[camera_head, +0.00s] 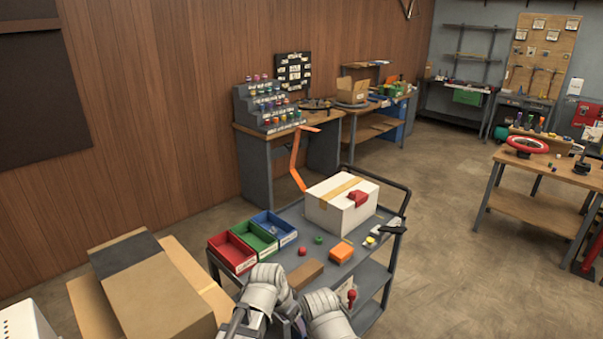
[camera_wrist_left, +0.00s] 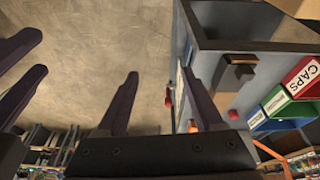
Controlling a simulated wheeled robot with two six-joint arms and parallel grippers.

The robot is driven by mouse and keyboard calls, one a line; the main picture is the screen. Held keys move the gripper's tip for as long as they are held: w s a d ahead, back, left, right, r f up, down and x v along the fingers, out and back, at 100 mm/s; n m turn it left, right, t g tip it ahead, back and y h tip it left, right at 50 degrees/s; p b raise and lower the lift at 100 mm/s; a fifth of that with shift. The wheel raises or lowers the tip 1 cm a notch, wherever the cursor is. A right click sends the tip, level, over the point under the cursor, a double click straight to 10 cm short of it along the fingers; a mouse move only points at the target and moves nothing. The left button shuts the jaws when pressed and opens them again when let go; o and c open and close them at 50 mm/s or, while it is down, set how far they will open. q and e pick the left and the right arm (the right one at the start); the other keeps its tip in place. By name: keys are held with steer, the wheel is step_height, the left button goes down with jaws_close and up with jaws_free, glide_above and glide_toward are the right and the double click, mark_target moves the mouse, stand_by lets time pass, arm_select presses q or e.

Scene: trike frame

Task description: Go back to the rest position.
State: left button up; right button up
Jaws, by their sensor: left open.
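My left gripper (camera_wrist_left: 160,75) is open in the left wrist view. Its two dark fingers stand apart with only floor and the cart's edge seen behind them, and nothing is held. Two more dark fingers, those of my right gripper (camera_wrist_left: 30,68), show apart at the left edge of that view, with nothing between them. In the head view both of my pale grey forearms rise at the bottom centre, in front of the cart's near edge, and the grippers themselves are mostly hidden. The grey cart (camera_head: 374,259) stands just beyond them.
The cart carries red (camera_head: 232,252), green (camera_head: 254,237) and blue (camera_head: 275,228) bins, a white box (camera_head: 330,212), an orange block (camera_head: 341,252) and a brown block (camera_head: 303,274). A cardboard box (camera_head: 160,290) stands close at left. Floor (camera_head: 440,265) is clear at right.

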arm_select(q)
steer(key=s+a+n+g+y, duration=0.2)
steer(key=s+a+n+y, duration=0.1)
steer(key=s, duration=0.9)
steer(key=shift+s+a+f+n+g+y, duration=0.15)
steer(key=shift+s+f+n+g+y, duration=0.2)
steer(key=shift+n, duration=0.25)
